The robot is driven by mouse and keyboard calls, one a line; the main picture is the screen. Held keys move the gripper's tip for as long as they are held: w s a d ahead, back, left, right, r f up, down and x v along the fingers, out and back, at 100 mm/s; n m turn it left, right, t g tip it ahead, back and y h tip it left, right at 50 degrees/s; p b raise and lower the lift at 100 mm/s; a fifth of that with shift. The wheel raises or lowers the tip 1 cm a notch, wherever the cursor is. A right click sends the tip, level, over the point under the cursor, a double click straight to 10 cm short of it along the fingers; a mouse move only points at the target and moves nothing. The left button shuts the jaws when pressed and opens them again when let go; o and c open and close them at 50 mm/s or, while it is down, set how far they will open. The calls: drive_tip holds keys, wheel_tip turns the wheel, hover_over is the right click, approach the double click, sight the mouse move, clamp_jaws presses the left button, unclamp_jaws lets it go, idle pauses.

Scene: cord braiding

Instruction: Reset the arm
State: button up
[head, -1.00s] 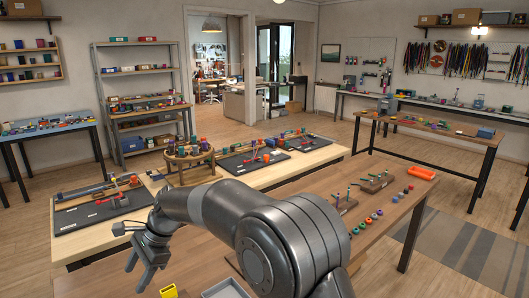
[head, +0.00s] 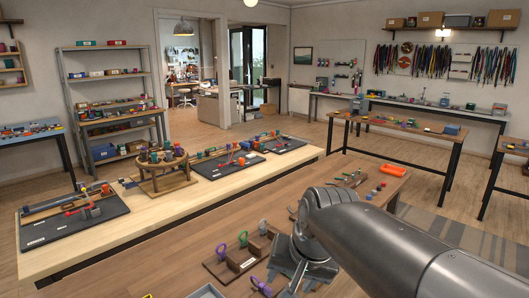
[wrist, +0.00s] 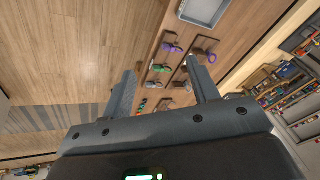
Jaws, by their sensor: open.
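My gripper (wrist: 160,68) is open and empty in the wrist view, its two fingers spread apart above the brown table. In the head view my arm reaches in from the lower right and bends down over the brown table (head: 190,250); its fingertips cannot be made out there. Wooden holders with a purple-handled tool (head: 222,250), a green-handled tool (head: 243,238) and a grey-handled tool (head: 263,226) stand left of my arm. My wrist partly hides the table behind it.
A pale bench (head: 150,233) behind holds dark boards (head: 75,221) and a round wooden stand (head: 163,183) of spools. A grey tray (head: 206,292) is at the bottom edge. Open floor lies right.

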drive_tip(key=s+d+f+n+t+h, duration=0.1)
drive_tip(key=s+d+f+n+h, duration=0.1)
drive_tip(key=s+d, duration=0.7)
drive_tip(key=shift+d+f+t, duration=0.4)
drive_tip(key=shift+d+f, duration=0.1)
